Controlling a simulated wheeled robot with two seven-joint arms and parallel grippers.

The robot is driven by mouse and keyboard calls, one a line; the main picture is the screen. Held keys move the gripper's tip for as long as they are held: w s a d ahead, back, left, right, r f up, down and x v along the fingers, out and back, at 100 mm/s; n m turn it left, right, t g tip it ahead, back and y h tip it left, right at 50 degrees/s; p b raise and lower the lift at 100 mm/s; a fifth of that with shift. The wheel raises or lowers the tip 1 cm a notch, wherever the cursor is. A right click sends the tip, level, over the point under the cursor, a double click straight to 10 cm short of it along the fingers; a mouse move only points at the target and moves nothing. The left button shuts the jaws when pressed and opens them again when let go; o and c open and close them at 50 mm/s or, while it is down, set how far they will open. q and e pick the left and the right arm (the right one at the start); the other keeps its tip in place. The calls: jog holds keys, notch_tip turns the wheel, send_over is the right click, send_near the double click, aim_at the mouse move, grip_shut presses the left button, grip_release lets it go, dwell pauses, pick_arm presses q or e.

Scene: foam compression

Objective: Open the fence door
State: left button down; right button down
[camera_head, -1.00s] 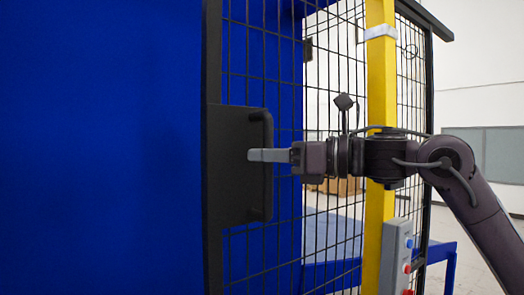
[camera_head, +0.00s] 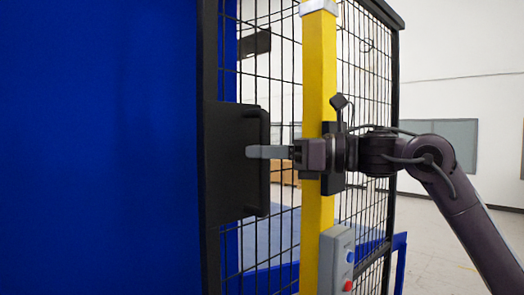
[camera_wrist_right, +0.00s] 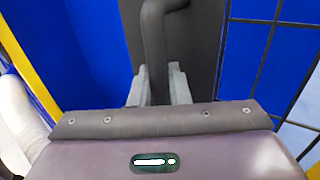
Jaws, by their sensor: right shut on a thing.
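The fence door is a black-framed wire mesh panel, with its dark frame (camera_head: 208,255) left of centre in the head view. It carries a black plate (camera_head: 230,170) with an upright black bar handle (camera_head: 265,195). My right gripper (camera_head: 258,152) reaches in from the right, its grey fingers at the handle. In the right wrist view the handle (camera_wrist_right: 153,45) runs down between the two fingers of my right gripper (camera_wrist_right: 158,80), which is shut on it. The handle's lower part is hidden by the gripper body. My left gripper is not in view.
A yellow post (camera_head: 318,90) stands behind my right wrist, with a grey button box (camera_head: 337,260) low on it. More mesh fence (camera_head: 365,60) continues to the right. A large blue surface (camera_head: 100,150) fills the left. Open floor (camera_head: 440,240) shows at right.

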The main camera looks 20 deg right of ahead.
jog(key=c, duration=1.7)
grip_release()
jog(key=shift+a, duration=0.1)
jog(key=shift+o, duration=1.2)
jog(key=shift+s+a, duration=0.1)
jog(key=shift+s, duration=0.05)
jog(key=shift+d, duration=0.25)
jog(key=b+v, duration=0.2)
jog(key=v, duration=0.5)
jog(key=shift+s+b, duration=0.25)
jog(key=shift+b, duration=0.15)
